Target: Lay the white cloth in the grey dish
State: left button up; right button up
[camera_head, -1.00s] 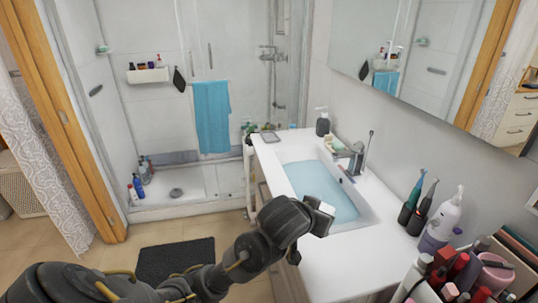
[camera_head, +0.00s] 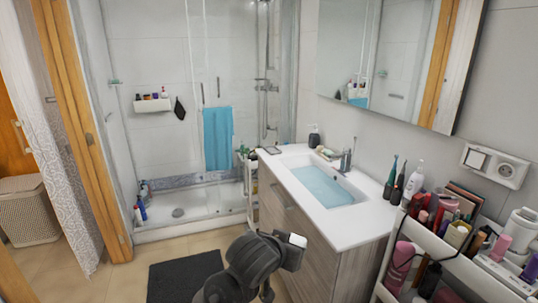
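One arm of mine, taken as the left, reaches up from the bottom, and its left gripper (camera_head: 292,248) is in front of the vanity cabinet. A small white patch (camera_head: 298,240) shows at its end. I cannot tell if this is the white cloth or part of the gripper, or whether the fingers are open or shut. A small flat grey item (camera_head: 272,150), possibly the grey dish, lies on the counter's far left corner, well beyond the gripper. No other white cloth can be made out. My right gripper is not in view.
The white counter (camera_head: 345,228) holds a basin of blue water (camera_head: 322,186), a faucet (camera_head: 346,162) and a dark soap dispenser (camera_head: 314,137). A crowded cosmetics cart (camera_head: 470,265) stands at right. A dark mat (camera_head: 185,275) lies on the floor at left.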

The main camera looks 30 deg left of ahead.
aim_at(272, 150)
jog(key=u, duration=0.65)
jog(key=i, duration=0.65)
jog(key=u, duration=1.15)
jog(key=i, duration=1.2)
jog(key=z, duration=0.35)
jog(key=i, duration=1.1)
jog(key=z, duration=1.25)
jog(key=i, duration=0.25)
jog(key=z, duration=0.15)
